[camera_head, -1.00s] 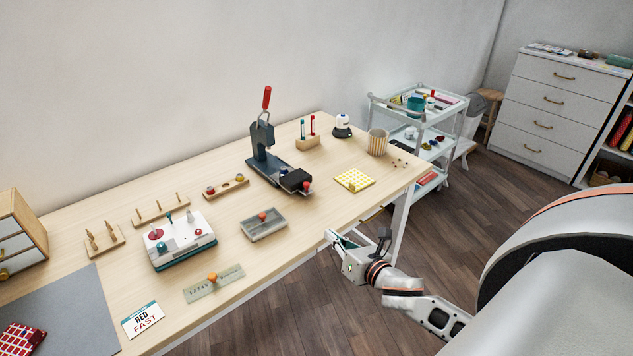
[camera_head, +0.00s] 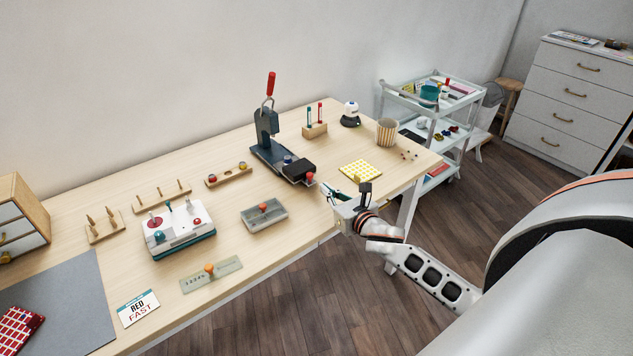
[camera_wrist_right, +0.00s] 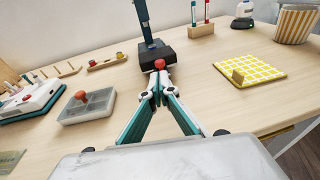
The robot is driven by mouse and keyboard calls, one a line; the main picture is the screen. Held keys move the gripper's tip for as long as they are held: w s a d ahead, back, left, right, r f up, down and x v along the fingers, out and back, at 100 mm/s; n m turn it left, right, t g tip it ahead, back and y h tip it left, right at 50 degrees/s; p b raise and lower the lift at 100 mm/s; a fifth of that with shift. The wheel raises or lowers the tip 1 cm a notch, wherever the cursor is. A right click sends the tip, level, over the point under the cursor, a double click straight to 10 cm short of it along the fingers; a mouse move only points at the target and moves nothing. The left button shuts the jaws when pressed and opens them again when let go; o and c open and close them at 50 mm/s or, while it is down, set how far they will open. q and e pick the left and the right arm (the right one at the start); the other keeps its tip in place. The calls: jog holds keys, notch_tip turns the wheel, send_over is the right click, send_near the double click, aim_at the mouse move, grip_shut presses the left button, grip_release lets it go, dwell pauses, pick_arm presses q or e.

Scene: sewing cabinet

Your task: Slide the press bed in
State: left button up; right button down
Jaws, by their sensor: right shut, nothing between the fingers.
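The press (camera_head: 265,122) is dark blue-grey with a red-tipped upright lever and stands toward the back of the table. Its bed (camera_head: 299,171) is a dark block with a red knob (camera_head: 310,178), at the front end of the press base. In the right wrist view the bed (camera_wrist_right: 155,56) and red knob (camera_wrist_right: 160,64) are straight ahead, just beyond the fingertips. My right gripper (camera_head: 328,191) is shut and empty near the table's front edge, in front of the knob; its fingertips (camera_wrist_right: 157,90) meet in the wrist view. My left gripper is out of view.
A grey lidded box (camera_head: 264,217) with an orange knob lies left of my right gripper. A yellow checkered pad (camera_head: 361,170) lies to its right. A striped cup (camera_head: 387,132) and a wooden holder (camera_head: 314,131) stand behind. Bare tabletop lies between them.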

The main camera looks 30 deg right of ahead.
send_near(299, 168)
jog(key=shift+w+d+f, duration=0.4)
jog(key=shift+d+f, duration=0.2)
jog(key=shift+d, duration=0.15)
jog(key=w+b, duration=0.1)
jog(key=w, duration=0.4)
jog(key=w+b, duration=0.1)
jog(key=w, duration=0.2)
jog(key=shift+w+a+f+b, duration=0.1)
jog(key=shift+w+a+b, duration=0.2)
jog(key=shift+a+b, duration=0.05)
jog(key=shift+w, duration=0.25)
jog(key=shift+r, duration=0.25)
